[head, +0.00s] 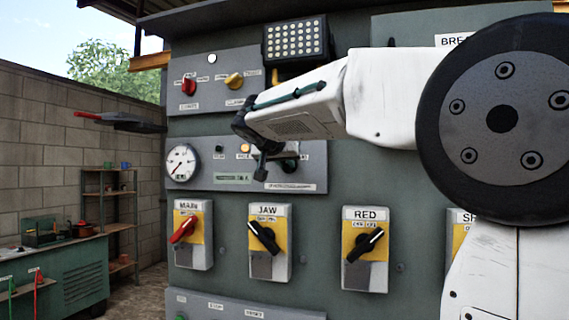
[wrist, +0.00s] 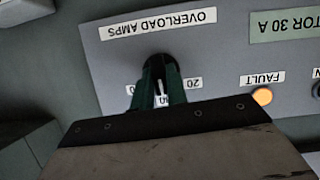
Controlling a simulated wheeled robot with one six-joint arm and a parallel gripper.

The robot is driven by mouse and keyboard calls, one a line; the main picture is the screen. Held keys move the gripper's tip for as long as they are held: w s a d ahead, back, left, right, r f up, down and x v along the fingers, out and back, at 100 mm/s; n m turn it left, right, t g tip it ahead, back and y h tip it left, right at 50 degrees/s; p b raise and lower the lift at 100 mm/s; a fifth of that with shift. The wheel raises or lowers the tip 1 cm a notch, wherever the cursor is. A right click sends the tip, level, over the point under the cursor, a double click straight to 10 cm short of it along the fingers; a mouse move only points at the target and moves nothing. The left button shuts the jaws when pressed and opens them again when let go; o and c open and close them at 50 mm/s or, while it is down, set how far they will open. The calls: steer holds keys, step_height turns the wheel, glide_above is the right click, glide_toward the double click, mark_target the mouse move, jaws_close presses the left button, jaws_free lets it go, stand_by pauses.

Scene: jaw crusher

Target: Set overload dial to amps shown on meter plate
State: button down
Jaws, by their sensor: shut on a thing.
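In the wrist view, which shows the panel upside down, the black overload dial (wrist: 158,62) sits by the "OVERLOAD AMPS" label (wrist: 158,24). My gripper (wrist: 160,72) is shut on the dial, with one green finger on each side. A white pointer mark shows between the fingers, toward a label that looks like 40. A 20 label (wrist: 192,83) is to its right; another label to the left is partly hidden. The plate (wrist: 285,24) ends in "TOR 30 A". In the head view my gripper (head: 276,162) is at the panel and largely covers the dial.
The amber FAULT lamp (wrist: 262,96) is lit beside the dial. In the head view a round meter (head: 182,163) is at left, and the MAIN (head: 193,235), JAW (head: 269,242) and RED (head: 364,248) switches are below. Red and yellow knobs are above.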

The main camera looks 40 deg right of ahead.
steer(key=shift+s+m, duration=0.1)
steer(key=shift+m, duration=0.2)
stand_by(0.4)
steer(key=c, duration=1.4)
jaws_free()
steer(key=v, duration=0.7)
steer(key=shift+s+a+r, duration=0.2)
steer(key=shift+s, duration=0.15)
